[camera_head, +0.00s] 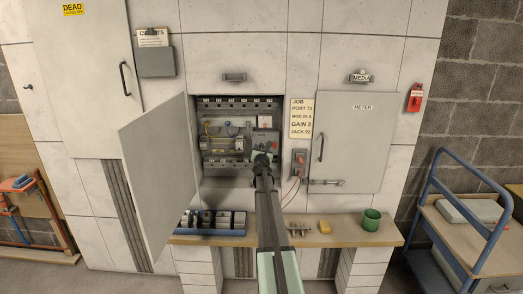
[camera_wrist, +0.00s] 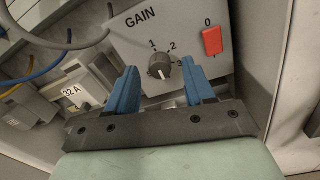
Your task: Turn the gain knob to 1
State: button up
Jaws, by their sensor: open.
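The gain knob (camera_wrist: 159,66) is a small dark round knob on a grey panel (camera_wrist: 205,70) marked GAIN, with 1, 2 and 3 around its upper and right side. I cannot tell surely which number it points to. My gripper (camera_wrist: 159,72) has two blue fingers, open, one to the left and one to the right of the knob. A gap shows on each side, and nothing is held. In the head view my gripper (camera_head: 262,158) reaches into the open cabinet in front of the panel (camera_head: 265,137) and hides the knob.
A red switch (camera_wrist: 212,41) marked 0 sits right of the knob. Wires (camera_wrist: 45,68) and a 32 A module (camera_wrist: 73,91) lie left. The open cabinet door (camera_head: 158,170) stands left of my arm. A job card (camera_head: 300,118) reads GAIN 3. A shelf (camera_head: 345,236) runs below.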

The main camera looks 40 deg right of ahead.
jog(key=shift+w+d, duration=0.35)
jog(key=shift+c, duration=0.3)
grip_shut()
